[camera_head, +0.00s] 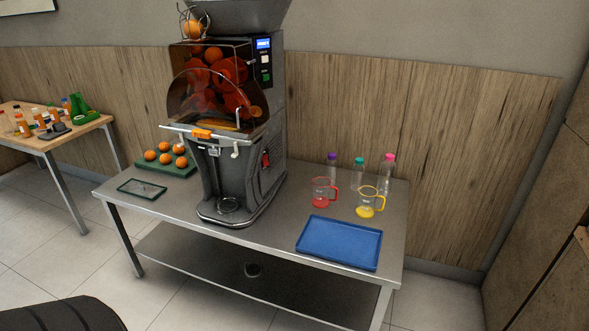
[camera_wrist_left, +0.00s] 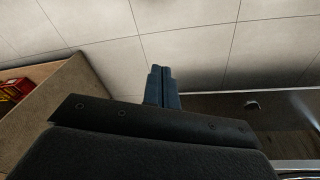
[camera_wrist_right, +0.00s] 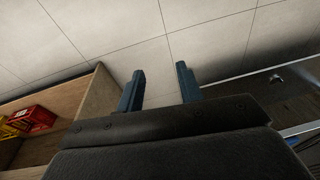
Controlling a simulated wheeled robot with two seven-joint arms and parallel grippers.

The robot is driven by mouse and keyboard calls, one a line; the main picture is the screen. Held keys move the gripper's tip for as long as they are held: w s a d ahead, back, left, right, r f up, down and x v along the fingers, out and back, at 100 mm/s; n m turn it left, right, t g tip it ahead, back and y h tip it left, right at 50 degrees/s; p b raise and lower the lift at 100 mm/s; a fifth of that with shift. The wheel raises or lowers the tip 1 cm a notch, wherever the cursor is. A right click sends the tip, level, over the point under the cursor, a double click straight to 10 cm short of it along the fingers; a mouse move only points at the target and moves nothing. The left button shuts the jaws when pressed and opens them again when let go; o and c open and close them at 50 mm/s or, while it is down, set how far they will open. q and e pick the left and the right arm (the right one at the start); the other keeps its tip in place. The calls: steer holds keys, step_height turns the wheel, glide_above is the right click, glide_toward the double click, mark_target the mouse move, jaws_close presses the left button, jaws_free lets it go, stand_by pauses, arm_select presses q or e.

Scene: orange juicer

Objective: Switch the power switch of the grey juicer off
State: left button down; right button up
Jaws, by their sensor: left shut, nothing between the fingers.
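The grey juicer (camera_head: 248,200) stands upright on the steel table in the head view, with oranges behind its clear cover. A red part (camera_head: 266,160), perhaps the power switch, is on its right side; its position is too small to tell. A control panel with a lit blue screen (camera_head: 263,43) is at its upper right. My left gripper (camera_wrist_left: 162,70) is shut and empty in the left wrist view, over the floor. My right gripper (camera_wrist_right: 159,76) is open and empty in the right wrist view, also over the floor. Neither gripper shows in the head view; both are away from the juicer.
The steel table (camera_head: 255,238) holds a blue tray (camera_head: 340,243), a red jug (camera_head: 322,192), a yellow jug (camera_head: 367,203), several bottles (camera_head: 358,175) and a green tray (camera_head: 150,163) of oranges. A wooden table (camera_head: 35,143) stands at the left. Open floor lies in front.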

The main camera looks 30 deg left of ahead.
steer(key=shift+s+a, duration=0.1)
